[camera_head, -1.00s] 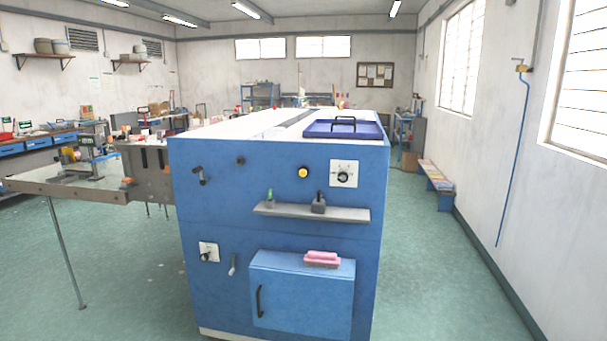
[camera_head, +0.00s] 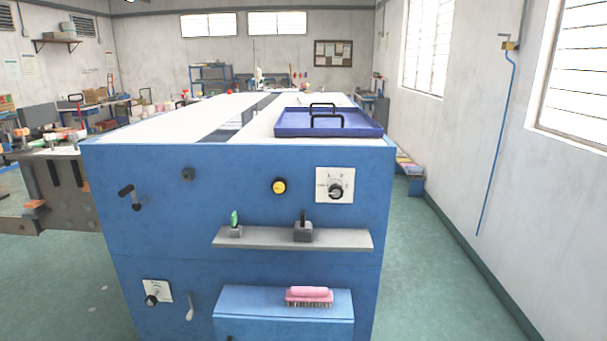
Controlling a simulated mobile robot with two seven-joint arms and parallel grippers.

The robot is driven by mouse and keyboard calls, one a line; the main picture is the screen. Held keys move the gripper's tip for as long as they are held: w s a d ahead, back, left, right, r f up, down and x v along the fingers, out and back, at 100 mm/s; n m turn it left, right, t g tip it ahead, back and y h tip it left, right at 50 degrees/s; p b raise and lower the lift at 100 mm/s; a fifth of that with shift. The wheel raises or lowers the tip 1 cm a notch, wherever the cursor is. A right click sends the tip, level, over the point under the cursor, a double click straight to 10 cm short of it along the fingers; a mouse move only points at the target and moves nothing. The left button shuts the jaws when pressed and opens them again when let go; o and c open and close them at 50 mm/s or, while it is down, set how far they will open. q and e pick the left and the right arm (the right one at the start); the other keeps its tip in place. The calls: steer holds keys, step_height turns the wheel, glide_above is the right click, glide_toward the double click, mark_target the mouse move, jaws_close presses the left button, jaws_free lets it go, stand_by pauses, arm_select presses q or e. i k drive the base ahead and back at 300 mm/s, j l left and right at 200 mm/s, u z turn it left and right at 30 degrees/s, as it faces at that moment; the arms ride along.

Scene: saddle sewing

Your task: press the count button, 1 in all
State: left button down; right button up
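Neither of my grippers shows in the head view.
Below the button a grey shelf (camera_head: 345,240) juts out, holding a small green-topped item (camera_head: 235,226) and a dark block (camera_head: 303,230). A pink brush (camera_head: 309,296) lies on the lower blue box (camera_head: 250,303). A blue tray (camera_head: 370,124) sits on top. Floor at right is clear.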

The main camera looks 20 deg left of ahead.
mark_target(279, 187)
steer(key=i+j+z, duration=0.3)
steer(key=j, duration=0.35)
steer(key=i+j+z, duration=0.15)
steer(key=i+j, duration=0.15)
